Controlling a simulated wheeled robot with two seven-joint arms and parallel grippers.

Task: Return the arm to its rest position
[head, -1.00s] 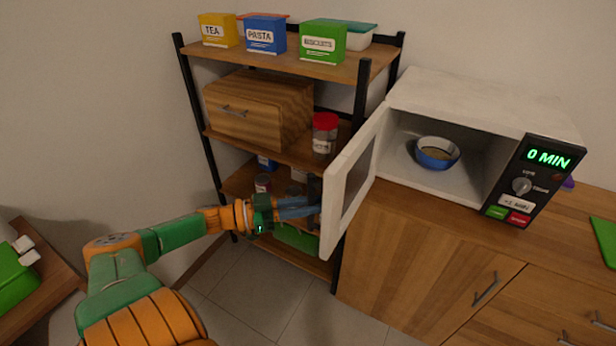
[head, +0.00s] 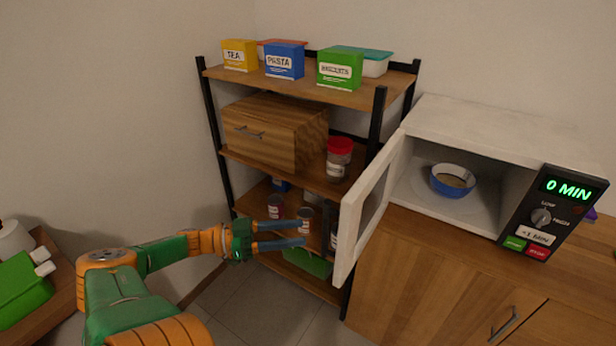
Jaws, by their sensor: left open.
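My left arm, orange and green, comes in from the lower left. My left gripper (head: 302,233) is open, its two blue-grey fingers spread and pointing right toward the lower shelf. A small spice jar (head: 306,220) stands on that shelf and appears between or just behind the fingertips; I cannot tell whether they touch it. Another small jar (head: 275,207) stands to its left, behind the upper finger. My right gripper is not in view.
The open microwave door (head: 372,208) sticks out close to the right of my fingers. The shelf rack (head: 376,130) holds boxes, a wooden bread box (head: 272,135) and a red-lidded jar (head: 338,160). A blue bowl (head: 452,181) sits in the microwave (head: 500,135). Floor below is clear.

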